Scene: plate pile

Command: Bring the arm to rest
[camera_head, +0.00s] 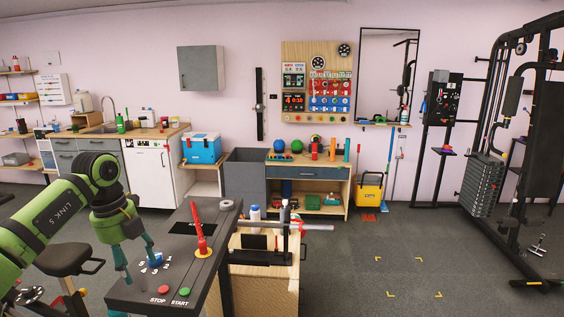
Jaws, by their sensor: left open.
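My left arm (40,220), green and black, comes in from the left and bends down at a wrist joint over a dark console. My left gripper (142,270) points down with its two teal fingers spread apart. The fingers are at a blue knob (154,260) with white marks around it on the console top. I cannot tell whether they touch the knob. Nothing is seen held. My right arm and gripper are not in view.
The console (125,292) carries an upright red lever (200,228), a red STOP button (158,289) and a green START button (184,291). A wooden cabinet (265,285) stands right beside it. Floor at right, with yellow corner marks, is clear.

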